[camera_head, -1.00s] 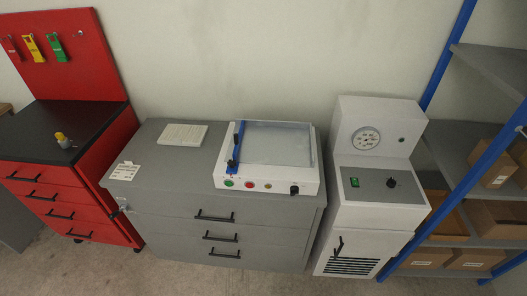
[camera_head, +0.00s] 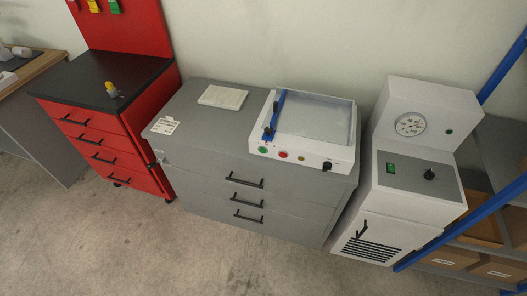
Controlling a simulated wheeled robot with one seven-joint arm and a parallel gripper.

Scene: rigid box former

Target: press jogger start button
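A white machine (camera_head: 258,138) with a clear-topped tray (camera_head: 318,118) and a blue guide bar (camera_head: 275,112) sits on a grey drawer cabinet; it looks like the jogger. Its front face carries a green button (camera_head: 262,150), a red button (camera_head: 283,155), a small yellowish button (camera_head: 301,158) and a black knob (camera_head: 327,166). The green button is the leftmost and looks like the start button; no lettering is readable. My gripper is not in view.
The grey cabinet (camera_head: 205,150) also bears a paper stack (camera_head: 222,97). A white gauge unit (camera_head: 418,185) with its own green switch (camera_head: 391,167) stands right of it, a blue-posted shelf (camera_head: 480,215) beyond. A red cabinet (camera_head: 150,135) stands left. Front floor (camera_head: 150,240) is clear.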

